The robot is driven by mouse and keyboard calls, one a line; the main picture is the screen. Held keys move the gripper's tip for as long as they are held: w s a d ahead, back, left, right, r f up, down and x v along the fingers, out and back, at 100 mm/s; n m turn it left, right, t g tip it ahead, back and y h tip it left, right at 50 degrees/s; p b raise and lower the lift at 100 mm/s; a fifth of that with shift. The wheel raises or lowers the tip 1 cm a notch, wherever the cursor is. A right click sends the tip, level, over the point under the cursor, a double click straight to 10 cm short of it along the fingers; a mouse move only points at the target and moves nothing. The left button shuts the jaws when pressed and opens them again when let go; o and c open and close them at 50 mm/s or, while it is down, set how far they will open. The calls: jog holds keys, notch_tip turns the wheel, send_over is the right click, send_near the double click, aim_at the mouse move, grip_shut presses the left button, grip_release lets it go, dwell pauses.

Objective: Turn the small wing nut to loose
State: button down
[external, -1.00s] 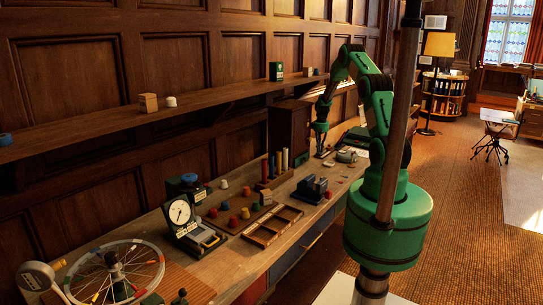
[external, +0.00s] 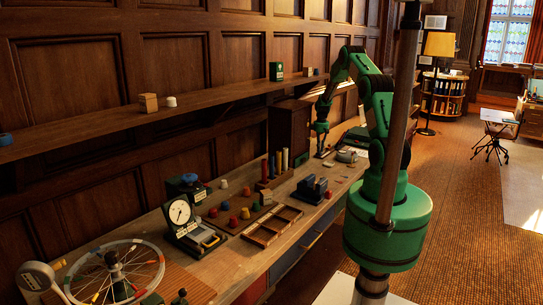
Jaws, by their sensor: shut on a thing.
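My green arm reaches over the far part of the long wooden bench. My gripper (external: 321,152) points straight down close to the bench top, beside the dark wooden cabinet. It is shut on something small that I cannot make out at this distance. The small wing nut cannot be picked out in this view; the spot at the fingertips is tiny and partly hidden by the gripper.
Pale round items (external: 346,156) lie just right of my gripper. The dark cabinet (external: 289,128) stands close on its left. Nearer are coloured upright cylinders (external: 284,160), a blue-black device (external: 313,188), an empty wooden tray (external: 271,226), a dial gauge (external: 180,213) and a spoked wheel (external: 115,272).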

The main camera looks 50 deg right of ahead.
jog(key=shift+s+a+f, duration=0.3)
jog(key=shift+s+f, duration=0.2)
jog(key=shift+f, duration=0.05)
jog(key=c, duration=1.9)
grip_release()
jog(key=shift+w+d+r, duration=0.15)
jog(key=shift+r, duration=0.15)
jog(key=shift+w+d+r, duration=0.1)
jog(key=shift+w+r, duration=0.05)
jog(key=shift+r, duration=0.15)
notch_tip(320, 180, up, 12)
jog(key=shift+f, duration=0.2)
jog(key=shift+c, duration=0.5)
